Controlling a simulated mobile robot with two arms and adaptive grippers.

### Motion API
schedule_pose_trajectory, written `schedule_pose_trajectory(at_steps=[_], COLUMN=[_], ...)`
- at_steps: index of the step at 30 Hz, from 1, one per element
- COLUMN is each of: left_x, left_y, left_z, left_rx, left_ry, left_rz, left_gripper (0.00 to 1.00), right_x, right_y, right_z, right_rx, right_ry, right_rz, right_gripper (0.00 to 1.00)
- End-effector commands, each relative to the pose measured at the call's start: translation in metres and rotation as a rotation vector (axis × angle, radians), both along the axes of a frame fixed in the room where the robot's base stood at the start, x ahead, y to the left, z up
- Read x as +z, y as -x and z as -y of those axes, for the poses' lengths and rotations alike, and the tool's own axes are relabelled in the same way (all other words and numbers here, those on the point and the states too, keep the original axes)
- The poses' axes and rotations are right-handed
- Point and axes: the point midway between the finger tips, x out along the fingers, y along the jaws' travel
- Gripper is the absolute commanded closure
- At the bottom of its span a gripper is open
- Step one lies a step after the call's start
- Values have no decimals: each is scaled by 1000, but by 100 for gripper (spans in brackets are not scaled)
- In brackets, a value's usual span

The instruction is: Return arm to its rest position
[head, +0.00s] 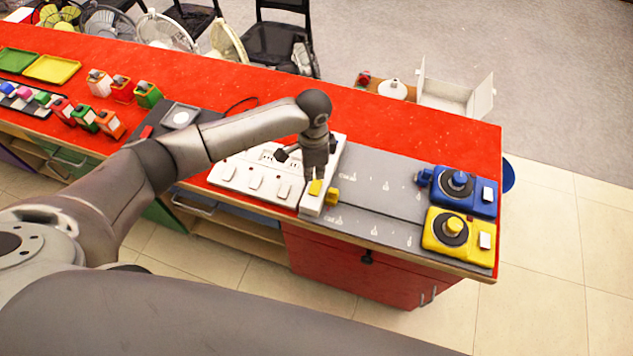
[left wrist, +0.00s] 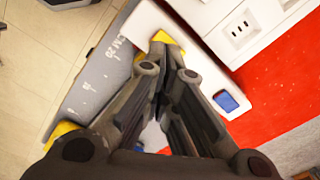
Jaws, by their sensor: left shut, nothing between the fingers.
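My left arm reaches in from the left in the head view. Its gripper (head: 315,170) points down over the white strip (head: 310,203) at the end of the white socket panel (head: 250,177). The gripper is shut and empty. A yellow button (head: 316,187) on the strip lies just below the fingers; contact cannot be told. In the left wrist view, the shut fingers cover part of the strip, with a yellow piece (left wrist: 162,37) beyond them and a blue button (left wrist: 228,101) to their right. My right gripper is not in view.
A yellow plug (head: 333,196) sits beside the strip on the grey mat (head: 375,185). A blue device (head: 465,191) and a yellow device (head: 458,234) stand on the right. Small colored containers (head: 105,122) and trays (head: 52,68) are at the left. The red tabletop (head: 420,125) behind is clear.

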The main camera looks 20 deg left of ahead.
Motion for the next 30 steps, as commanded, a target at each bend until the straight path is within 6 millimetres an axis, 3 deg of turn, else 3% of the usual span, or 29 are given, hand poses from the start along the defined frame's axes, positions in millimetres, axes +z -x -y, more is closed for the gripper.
schedule_pose_trajectory(at_steps=[14,17,24,30], left_x=[-4,-10,-17,-8], left_y=[6,22,80,119], left_z=[6,24,79,97], left_rx=[-5,-12,27,150], left_ry=[11,45,187,288], left_rz=[-1,1,36,84], left_gripper=[100,100,100,100], right_x=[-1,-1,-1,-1], right_y=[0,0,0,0], right_z=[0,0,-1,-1], right_rx=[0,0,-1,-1], right_ry=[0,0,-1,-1], right_rz=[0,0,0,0], right_gripper=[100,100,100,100])
